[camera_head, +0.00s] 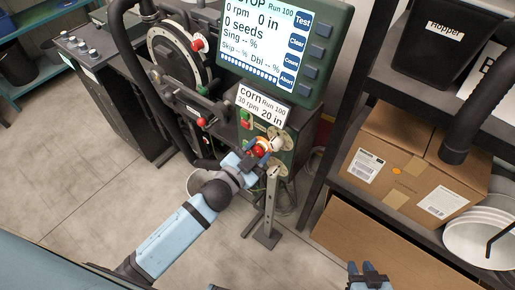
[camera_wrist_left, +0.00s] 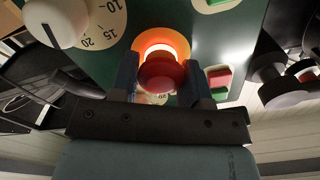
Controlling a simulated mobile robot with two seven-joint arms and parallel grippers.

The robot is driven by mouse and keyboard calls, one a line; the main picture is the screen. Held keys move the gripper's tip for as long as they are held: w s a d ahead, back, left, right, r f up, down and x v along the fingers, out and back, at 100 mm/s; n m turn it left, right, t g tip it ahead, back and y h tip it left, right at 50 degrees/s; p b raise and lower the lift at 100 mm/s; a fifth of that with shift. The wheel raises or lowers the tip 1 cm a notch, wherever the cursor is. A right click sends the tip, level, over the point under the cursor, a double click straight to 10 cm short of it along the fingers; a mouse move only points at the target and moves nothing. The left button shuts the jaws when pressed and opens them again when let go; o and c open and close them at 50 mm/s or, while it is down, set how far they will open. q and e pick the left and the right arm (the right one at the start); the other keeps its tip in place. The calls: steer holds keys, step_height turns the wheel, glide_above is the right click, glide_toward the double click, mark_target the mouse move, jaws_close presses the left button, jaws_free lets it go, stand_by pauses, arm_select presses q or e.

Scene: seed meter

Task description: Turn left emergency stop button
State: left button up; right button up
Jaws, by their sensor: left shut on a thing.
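The red emergency stop button (camera_head: 261,148) sits on the dark green control panel, just under the small corn display. In the left wrist view the round red button (camera_wrist_left: 161,72) stands out from a lit orange-yellow ring. My left gripper (camera_head: 257,155) reaches it from the lower left. Its dark blue fingers lie on either side of the button, shut on it. My right gripper (camera_head: 368,270) is at the bottom edge of the head view, away from the panel; its finger gap is unclear.
A white dial knob (camera_head: 280,145) is beside the button, and green and red push buttons (camera_head: 245,120) are above it. The large screen (camera_head: 275,40) is higher up. A metal post (camera_head: 270,205) stands below. A shelf with a cardboard box (camera_head: 410,165) is at right.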

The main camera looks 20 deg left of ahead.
arm_select(q)
steer(key=shift+m, duration=0.5)
steer(key=o, duration=0.9)
steer(key=shift+w, duration=0.15)
steer(key=shift+c, duration=0.2)
steer(key=b+v, duration=0.2)
steer(key=v, duration=1.1)
steer(key=shift+s, duration=0.4)
